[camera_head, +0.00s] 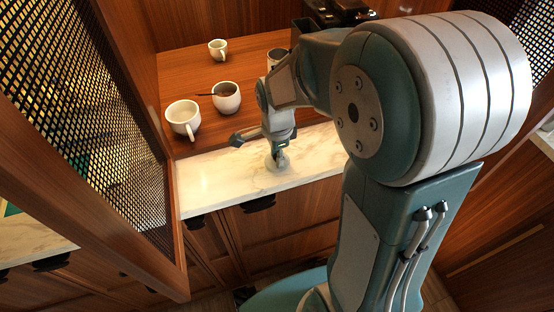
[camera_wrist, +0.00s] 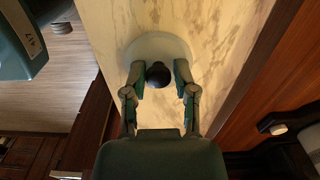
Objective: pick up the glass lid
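The glass lid (camera_wrist: 157,46) is a pale round disc with a dark round knob (camera_wrist: 158,75), lying on the marble counter strip. In the head view the lid (camera_head: 277,163) is small and partly covered by my gripper. My gripper (camera_wrist: 160,70) points down at the lid, with one finger on each side of the knob. The fingers are apart and narrow gaps seem to show beside the knob, so I see no firm hold. In the head view my gripper (camera_head: 278,153) is right over the lid.
On the wooden counter behind the marble (camera_head: 225,183) stand a white cup (camera_head: 183,118), a mug with dark contents (camera_head: 227,98) and a small cup (camera_head: 218,48). A metal container (camera_head: 276,56) stands near my arm. A mesh panel (camera_head: 80,120) rises at left. The marble left of the lid is clear.

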